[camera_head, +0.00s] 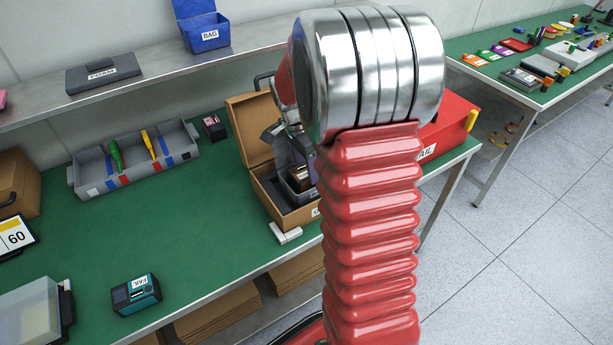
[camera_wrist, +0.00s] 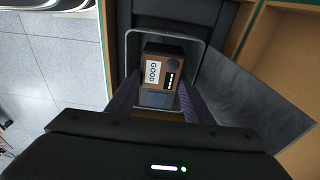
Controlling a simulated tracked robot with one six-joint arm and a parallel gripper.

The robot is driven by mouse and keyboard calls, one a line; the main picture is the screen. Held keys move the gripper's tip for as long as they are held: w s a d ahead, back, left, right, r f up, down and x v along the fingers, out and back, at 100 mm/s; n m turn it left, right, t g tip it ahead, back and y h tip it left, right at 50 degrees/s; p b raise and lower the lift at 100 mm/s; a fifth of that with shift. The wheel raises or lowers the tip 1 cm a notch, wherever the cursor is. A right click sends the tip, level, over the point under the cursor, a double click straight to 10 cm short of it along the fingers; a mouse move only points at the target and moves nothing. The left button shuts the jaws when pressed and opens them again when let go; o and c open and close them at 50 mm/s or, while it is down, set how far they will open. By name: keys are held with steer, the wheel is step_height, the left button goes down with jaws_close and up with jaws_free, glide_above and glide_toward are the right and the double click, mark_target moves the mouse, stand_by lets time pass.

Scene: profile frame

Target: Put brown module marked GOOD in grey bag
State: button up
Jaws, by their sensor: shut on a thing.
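The brown module (camera_wrist: 152,73) has a white GOOD label, a dark round dial and a small panel. My gripper (camera_wrist: 158,100) is shut on it, a dark finger at each side. In the wrist view the module lies within the outline of a grey open-topped container (camera_wrist: 204,62), seemingly the grey bag, with a grey flap (camera_wrist: 262,100) folded out to the right. How deep the module sits cannot be told. In the head view the grey container (camera_head: 302,184) stands in an open cardboard box; the brown module (camera_head: 299,173) shows at its top, and my arm hides much of it.
The cardboard box (camera_head: 250,141) has its lid raised. A red case (camera_head: 456,112) stands to the right. A grey divided tray (camera_head: 93,171) with tools lies left, a teal device marked FAIL (camera_head: 136,294) in front. A blue BAG bin (camera_head: 207,38) sits on the shelf. The green bench middle is clear.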

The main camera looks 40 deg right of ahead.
mark_target(305, 171)
steer(key=shift+f, duration=1.85)
steer(key=o, duration=0.9)
steer(key=r, duration=0.4)
steer(key=a+r, duration=0.1)
steer(key=r, duration=0.6)
steer(key=shift+a+r, duration=0.4)
steer(key=shift+r, duration=0.1)
